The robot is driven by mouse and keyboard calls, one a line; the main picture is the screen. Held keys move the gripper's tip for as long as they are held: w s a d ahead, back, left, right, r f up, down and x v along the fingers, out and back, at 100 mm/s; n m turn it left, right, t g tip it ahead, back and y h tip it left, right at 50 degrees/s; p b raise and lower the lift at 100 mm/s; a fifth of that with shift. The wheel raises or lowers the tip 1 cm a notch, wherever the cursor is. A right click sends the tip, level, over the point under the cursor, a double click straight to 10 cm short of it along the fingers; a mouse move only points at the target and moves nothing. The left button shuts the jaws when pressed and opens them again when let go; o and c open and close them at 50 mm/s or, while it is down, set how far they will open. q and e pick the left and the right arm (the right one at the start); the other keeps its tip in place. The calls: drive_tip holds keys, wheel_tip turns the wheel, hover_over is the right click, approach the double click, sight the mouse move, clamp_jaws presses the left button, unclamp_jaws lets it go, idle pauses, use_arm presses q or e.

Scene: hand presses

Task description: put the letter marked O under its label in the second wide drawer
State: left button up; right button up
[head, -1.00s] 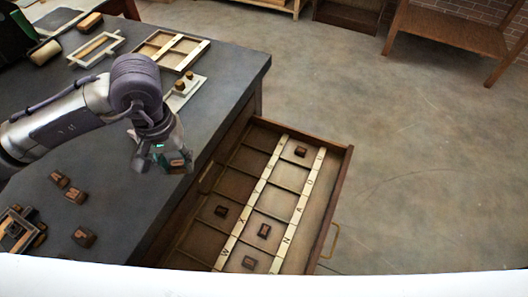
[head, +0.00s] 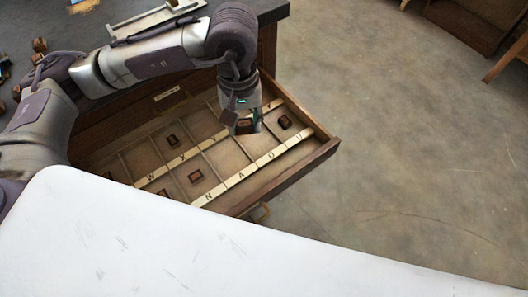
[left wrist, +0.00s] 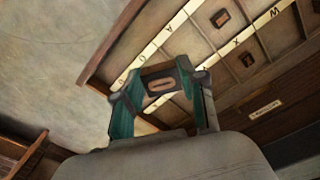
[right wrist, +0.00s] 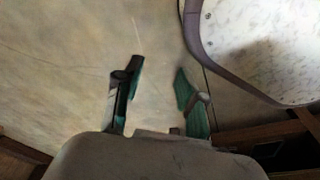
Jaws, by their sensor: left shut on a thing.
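My left gripper (head: 245,124) is shut on the dark letter block marked O (left wrist: 160,85); its O face shows between the fingertips in the left wrist view. It holds the block over the far right part of the open drawer (head: 287,172), near the O and U compartments. The exact height above the floor of the drawer is unclear. The front label strip (head: 258,164) reads N, A, O, U; the other strip (head: 168,168) shows W, X and Y. My right gripper (right wrist: 158,95) is open and empty, above the floor in the right wrist view.
Several other letter blocks lie in the drawer: one near U (head: 284,122), one near N (head: 195,176) and one behind the W–X strip (head: 172,140). The dark worktop (head: 60,60) is behind the drawer. A white surface (head: 250,245) fills the foreground.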

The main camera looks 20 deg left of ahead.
use_arm(q)
wheel_tip(320, 180, down, 8)
drive_tip(key=w+d+r+n+b, duration=0.1)
drive_tip(key=d+n+b, duration=0.2)
drive_tip(key=b, duration=0.2)
use_arm(e)
drive_tip(key=w+a, duration=0.1)
drive_tip(key=w, duration=0.4)
use_arm(q)
drive_tip(key=n+b, duration=0.3)
drive_tip(key=b, duration=0.3)
hover_over(259, 143)
wheel_tip(259, 143, down, 12)
drive_tip(key=shift+r, duration=0.25)
wheel_tip(259, 143, down, 3)
drive_tip(key=shift+f, duration=0.1)
drive_tip(key=shift+f+b, duration=0.3)
drive_tip(key=shift+f, duration=0.05)
use_arm(e)
drive_tip(key=w+r+t, duration=0.1)
drive_tip(key=w+r, duration=0.2)
drive_tip(key=r, duration=0.7)
drive_tip(key=shift+a+r, duration=0.15)
drive_tip(key=shift+a, duration=0.05)
use_arm(q)
drive_tip(key=shift+f, duration=0.1)
